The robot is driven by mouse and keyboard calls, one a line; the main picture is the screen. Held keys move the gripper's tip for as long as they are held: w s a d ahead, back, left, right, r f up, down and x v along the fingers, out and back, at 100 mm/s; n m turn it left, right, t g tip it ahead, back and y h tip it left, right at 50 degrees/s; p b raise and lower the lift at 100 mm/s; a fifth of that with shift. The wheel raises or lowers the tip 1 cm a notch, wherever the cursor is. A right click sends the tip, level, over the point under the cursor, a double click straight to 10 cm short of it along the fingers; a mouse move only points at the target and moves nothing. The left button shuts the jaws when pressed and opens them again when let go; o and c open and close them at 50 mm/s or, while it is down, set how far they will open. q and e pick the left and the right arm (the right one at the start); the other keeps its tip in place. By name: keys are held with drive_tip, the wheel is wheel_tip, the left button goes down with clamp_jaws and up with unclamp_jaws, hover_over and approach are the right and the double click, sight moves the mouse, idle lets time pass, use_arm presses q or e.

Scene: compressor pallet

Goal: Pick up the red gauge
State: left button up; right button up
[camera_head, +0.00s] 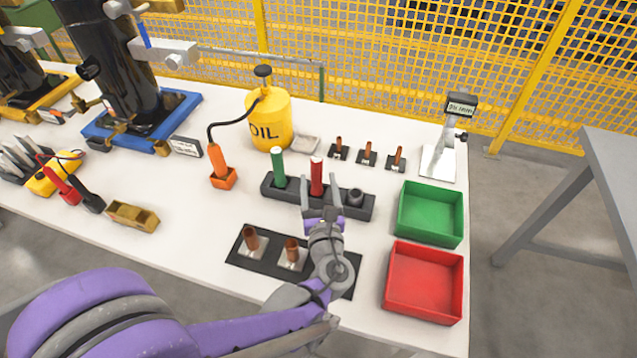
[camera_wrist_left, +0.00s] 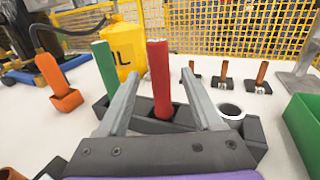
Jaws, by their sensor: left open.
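In the left wrist view the red gauge (camera_wrist_left: 159,80) shows between the two fingertips (camera_wrist_left: 162,88), with visible space on both sides. I cannot tell how far the fingers reach around it. My right gripper is not in view.
A yellow oil can (camera_head: 270,122) stands behind the holder. A green bin (camera_head: 431,214) and a red bin (camera_head: 424,282) are on the right. A black plate (camera_head: 246,260) with copper-coloured pieces lies in front, partly under my arm. Several small copper-topped pieces (camera_head: 367,153) stand behind.

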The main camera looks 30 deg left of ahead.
sight(315, 161)
use_arm(q)
drive_tip(key=x, duration=0.7)
drive_tip(key=shift+a+r, duration=0.1)
drive_tip(key=shift+r, duration=0.05)
clamp_jaws()
